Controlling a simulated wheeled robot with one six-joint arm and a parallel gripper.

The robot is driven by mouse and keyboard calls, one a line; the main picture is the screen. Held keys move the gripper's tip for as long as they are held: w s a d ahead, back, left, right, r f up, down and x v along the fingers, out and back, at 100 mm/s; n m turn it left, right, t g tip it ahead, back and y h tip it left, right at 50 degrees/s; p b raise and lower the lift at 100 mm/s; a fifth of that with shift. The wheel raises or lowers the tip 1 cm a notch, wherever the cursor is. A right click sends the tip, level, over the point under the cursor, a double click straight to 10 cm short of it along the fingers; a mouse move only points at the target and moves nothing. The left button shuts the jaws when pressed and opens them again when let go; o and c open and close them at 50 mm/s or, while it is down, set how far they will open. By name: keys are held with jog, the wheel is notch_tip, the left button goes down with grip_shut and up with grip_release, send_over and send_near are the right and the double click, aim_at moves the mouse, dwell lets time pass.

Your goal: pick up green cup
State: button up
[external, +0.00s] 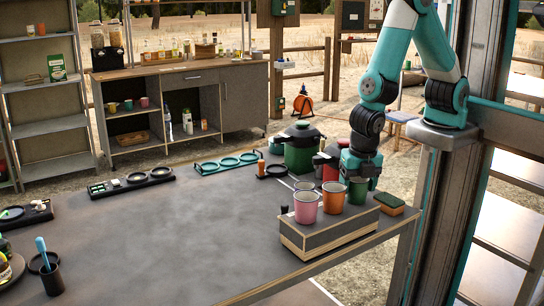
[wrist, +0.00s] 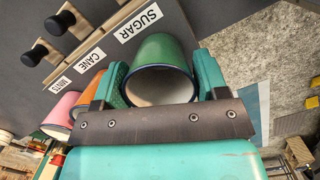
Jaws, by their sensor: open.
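The green cup (external: 357,192) stands at the right end of a low wooden-sided box, beside an orange cup (external: 333,198) and a pink cup (external: 306,208). My gripper (external: 359,170) is directly above the green cup in the external view and hides its upper part. In the wrist view the green cup (wrist: 165,48) lies between my gripper's (wrist: 160,65) two open teal fingers, one on each side. Its pale inside shows. I cannot tell whether either finger touches it. The orange cup (wrist: 90,92) and pink cup (wrist: 62,108) are just left of the left finger.
The box (external: 335,232) carries labels SUGAR, CANE and MINTS, with black knobs, in the wrist view. A sponge (external: 388,203) lies right of the green cup. A green pot (external: 300,155) stands behind. The middle of the dark table (external: 190,230) is clear.

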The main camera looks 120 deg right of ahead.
jog(key=c, duration=0.6)
jog(key=shift+o, duration=0.2)
